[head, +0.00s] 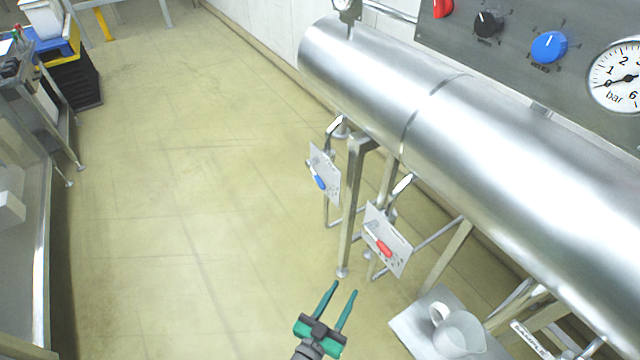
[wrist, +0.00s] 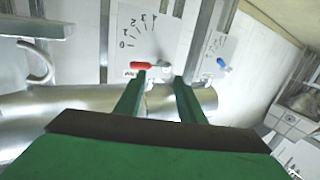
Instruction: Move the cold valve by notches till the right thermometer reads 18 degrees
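The blue-handled valve (head: 319,180) sits on a small grey plate under the left part of the steel cylinder in the head view. It also shows in the wrist view (wrist: 223,65), right of the red one. The red-handled valve (head: 383,247) sits on a nearer plate; in the wrist view its red lever (wrist: 139,64) lies beside a scale marked from 0 upward. My gripper (head: 341,287) is open and empty, its green fingers apart, below and left of the red valve's plate. In the wrist view the fingertips lie just below the red lever, apparently without touching. No right thermometer reading can be made out.
The large steel cylinder (head: 480,130) runs along the wall above the valves, on metal legs. A panel holds a blue knob (head: 549,47) and a bar gauge (head: 617,78). A pale jug (head: 458,333) stands on a low shelf at lower right.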

